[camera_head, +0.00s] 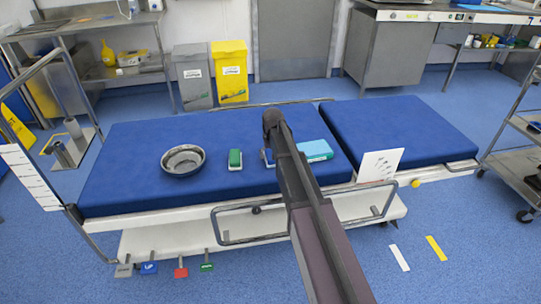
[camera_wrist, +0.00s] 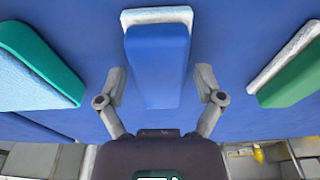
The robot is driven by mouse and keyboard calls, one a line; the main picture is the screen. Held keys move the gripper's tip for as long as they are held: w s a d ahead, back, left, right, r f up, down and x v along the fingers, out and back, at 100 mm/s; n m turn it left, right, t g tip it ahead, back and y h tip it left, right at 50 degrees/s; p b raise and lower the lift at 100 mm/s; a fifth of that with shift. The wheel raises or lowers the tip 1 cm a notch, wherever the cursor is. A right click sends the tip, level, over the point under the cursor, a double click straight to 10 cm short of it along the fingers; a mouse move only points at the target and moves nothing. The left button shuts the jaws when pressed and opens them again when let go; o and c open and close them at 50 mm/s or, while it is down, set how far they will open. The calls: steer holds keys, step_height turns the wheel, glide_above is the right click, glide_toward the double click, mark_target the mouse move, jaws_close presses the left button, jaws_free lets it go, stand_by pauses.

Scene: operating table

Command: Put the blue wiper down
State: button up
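The blue wiper (camera_wrist: 158,62) has a blue body and a pale pad along one edge. In the wrist view it lies between the two fingers of my gripper (camera_wrist: 161,85), with a narrow gap showing on each side. The fingers are apart and do not appear to touch it. In the head view my arm hides most of the blue wiper (camera_head: 267,157), and a small part shows left of my gripper (camera_head: 271,122). It appears to rest on the blue operating table (camera_head: 125,165); exact contact is hard to tell.
A green wiper (camera_head: 235,160) lies left of the blue one, and it shows at right in the wrist view (camera_wrist: 292,82). A light blue pack (camera_head: 315,150) lies to the right. A steel bowl (camera_head: 183,160) stands farther left. A white card (camera_head: 380,164) stands near the right front edge.

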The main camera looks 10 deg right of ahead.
steer(key=shift+r, duration=0.15)
stand_by(0.3)
step_height(320, 180, up, 12)
steer(key=s+p, duration=0.2)
steer(key=p, duration=1)
stand_by(0.6)
steer(key=s+g, duration=0.1)
steer(key=s, duration=2.6)
steer(key=shift+f+g, duration=0.2)
steer(key=shift+g, duration=0.2)
steer(key=shift+a, duration=0.1)
step_height(320, 180, up, 16)
steer(key=p, duration=1.6)
steer(key=shift+r, duration=0.2)
